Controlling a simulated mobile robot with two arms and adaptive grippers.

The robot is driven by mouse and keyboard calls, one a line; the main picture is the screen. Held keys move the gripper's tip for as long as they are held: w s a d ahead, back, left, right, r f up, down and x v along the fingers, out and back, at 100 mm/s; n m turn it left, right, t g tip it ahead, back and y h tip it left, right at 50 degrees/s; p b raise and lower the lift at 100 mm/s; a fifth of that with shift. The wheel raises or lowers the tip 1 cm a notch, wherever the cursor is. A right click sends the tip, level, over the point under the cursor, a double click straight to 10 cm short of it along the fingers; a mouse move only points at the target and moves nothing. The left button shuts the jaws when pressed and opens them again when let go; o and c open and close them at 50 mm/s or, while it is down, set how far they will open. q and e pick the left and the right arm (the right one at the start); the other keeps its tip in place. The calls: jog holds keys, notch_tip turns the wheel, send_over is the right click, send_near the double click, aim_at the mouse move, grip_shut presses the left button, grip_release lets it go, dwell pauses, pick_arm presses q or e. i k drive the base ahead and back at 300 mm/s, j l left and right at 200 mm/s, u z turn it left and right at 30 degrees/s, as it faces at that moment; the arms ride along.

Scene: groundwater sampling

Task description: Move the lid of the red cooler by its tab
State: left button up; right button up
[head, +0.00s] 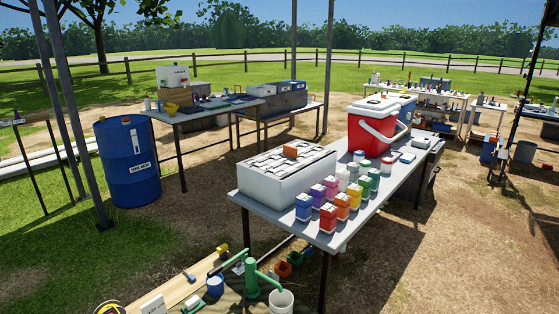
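The red cooler (370,134) stands upright towards the far end of the grey table in the middle of the head view. Its white lid (377,106) sits on top and looks closed. A white handle (383,133) hangs across the cooler's front right side. A small red part shows on top at the back of the lid; I cannot tell whether it is the tab. Neither of my grippers is in the head view.
On the grey table (331,240) stand a large white box (284,178) and several coloured bottles, including an orange one (343,206). A blue cooler (405,108) is close behind the red one. A blue drum (129,162) stands left. Dirt ground at right is clear.

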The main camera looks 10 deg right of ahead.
aim_at(383, 108)
jog(key=i+l, duration=0.65)
jog(key=l, duration=0.2)
jog(key=i+l, duration=0.7)
jog(key=l, duration=0.2)
jog(key=i+l+z, duration=0.1)
jog(key=i+l, duration=0.55)
jog(key=l, duration=0.2)
jog(key=i+l, duration=0.7)
jog(key=l, duration=0.1)
